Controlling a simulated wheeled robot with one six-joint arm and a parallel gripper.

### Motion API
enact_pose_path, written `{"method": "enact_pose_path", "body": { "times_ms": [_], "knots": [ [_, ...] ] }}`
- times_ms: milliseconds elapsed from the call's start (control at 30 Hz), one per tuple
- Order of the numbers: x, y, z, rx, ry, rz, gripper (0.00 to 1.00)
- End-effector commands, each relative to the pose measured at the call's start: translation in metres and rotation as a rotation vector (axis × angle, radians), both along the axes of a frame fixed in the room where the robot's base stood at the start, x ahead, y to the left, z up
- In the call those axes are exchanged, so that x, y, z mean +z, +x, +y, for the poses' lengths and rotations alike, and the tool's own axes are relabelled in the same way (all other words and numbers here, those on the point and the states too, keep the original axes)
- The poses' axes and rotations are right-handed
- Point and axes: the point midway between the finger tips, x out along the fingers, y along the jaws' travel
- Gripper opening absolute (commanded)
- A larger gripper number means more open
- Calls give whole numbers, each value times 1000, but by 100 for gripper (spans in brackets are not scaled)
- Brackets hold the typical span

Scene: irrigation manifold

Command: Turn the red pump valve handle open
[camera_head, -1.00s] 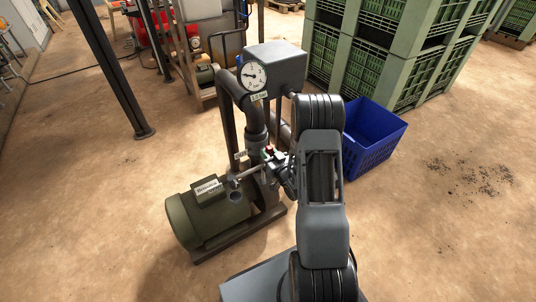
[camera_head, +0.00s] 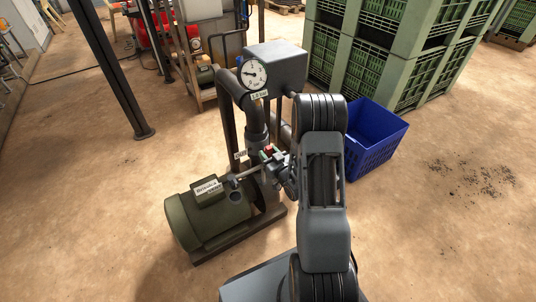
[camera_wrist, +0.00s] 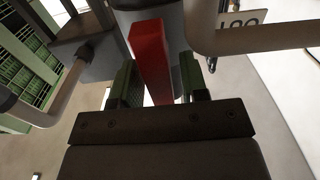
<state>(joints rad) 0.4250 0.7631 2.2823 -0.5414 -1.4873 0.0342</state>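The red pump valve handle (camera_wrist: 150,58) is a straight red bar in the wrist view. It runs in between the two green-padded fingers of my gripper (camera_wrist: 157,80). The gripper is open around it, with a gap visible at least on the right side. In the head view a small bit of the red handle (camera_head: 268,150) shows at my gripper (camera_head: 272,156), beside the dark vertical pipe. The arm hides most of the valve there.
The green pump motor (camera_head: 207,218) stands below left of the gripper. A pressure gauge (camera_head: 253,74) and a grey box (camera_head: 277,66) sit above. A blue crate (camera_head: 372,145) stands to the right, before stacked green crates (camera_head: 385,60). A pipe (camera_wrist: 250,38) crosses close to the fingers.

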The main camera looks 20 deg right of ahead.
Motion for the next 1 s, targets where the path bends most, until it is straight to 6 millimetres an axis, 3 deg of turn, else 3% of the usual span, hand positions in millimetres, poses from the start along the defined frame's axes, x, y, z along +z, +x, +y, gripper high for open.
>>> {"method": "enact_pose_path", "body": {
  "times_ms": [433, 1000],
  "knots": [
    [1, -9, -2, -3, 0, 1, 48],
    [1, -113, -14, -5, 4, 1, 48]
  ]
}}
